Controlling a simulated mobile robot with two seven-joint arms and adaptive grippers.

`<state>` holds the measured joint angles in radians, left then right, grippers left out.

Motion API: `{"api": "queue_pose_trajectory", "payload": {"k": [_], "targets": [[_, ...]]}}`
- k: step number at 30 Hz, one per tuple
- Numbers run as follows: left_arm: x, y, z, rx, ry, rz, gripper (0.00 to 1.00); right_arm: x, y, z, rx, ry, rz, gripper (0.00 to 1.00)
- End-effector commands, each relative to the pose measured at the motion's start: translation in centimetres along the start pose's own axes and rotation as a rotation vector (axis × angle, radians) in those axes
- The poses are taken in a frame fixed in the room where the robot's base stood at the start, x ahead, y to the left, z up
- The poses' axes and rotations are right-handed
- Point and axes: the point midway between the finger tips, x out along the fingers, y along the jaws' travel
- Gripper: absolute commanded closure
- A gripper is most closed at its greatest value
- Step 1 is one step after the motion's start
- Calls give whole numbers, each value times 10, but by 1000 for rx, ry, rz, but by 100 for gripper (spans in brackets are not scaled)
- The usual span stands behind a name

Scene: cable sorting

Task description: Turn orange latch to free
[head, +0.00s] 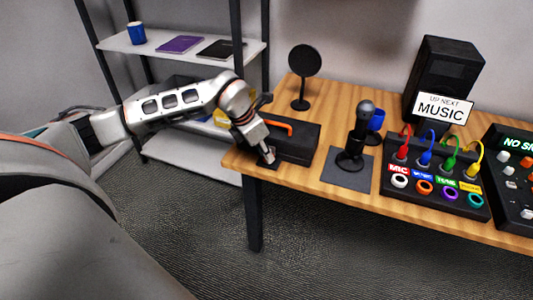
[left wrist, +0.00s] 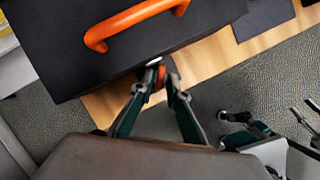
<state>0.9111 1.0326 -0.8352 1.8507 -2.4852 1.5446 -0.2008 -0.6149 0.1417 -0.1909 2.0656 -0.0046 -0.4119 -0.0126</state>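A black case (head: 300,143) with an orange handle (head: 277,126) lies at the left end of the wooden table. The case and its handle (left wrist: 140,22) fill the top of the left wrist view. A small orange latch (left wrist: 171,66) shows at the case's front edge, largely hidden by my fingers. My left gripper (head: 268,158) is at that front edge. In the left wrist view its fingertips (left wrist: 163,78) are close together, with the latch between them. My right gripper (left wrist: 268,118) seems to show at the lower right of that view, away from the case, fingers apart.
A microphone (head: 358,135) stands on a dark mat (head: 347,176) right of the case. A round black disc on a stand (head: 305,62) is behind. A cable panel (head: 432,190) is farther right. A shelf (head: 190,45) stands at the left.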

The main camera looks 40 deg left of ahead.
Motion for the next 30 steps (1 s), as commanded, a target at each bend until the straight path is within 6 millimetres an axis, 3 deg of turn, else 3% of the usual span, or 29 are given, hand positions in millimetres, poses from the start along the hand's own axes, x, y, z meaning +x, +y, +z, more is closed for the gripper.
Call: {"api": "queue_pose_trajectory", "payload": {"k": [8,10,23,30], "targets": [[1,0,0,0,-1,0,85,0,1,0,0,0,2,60],[1,0,0,0,-1,0,100,0,1,0,0,0,2,60],[0,1,1,36,-1,-15,100,0,1,0,0,0,2,60],[-1,3,2,166,-2,-68,100,-1,2,-4,3,5,3,60]]}}
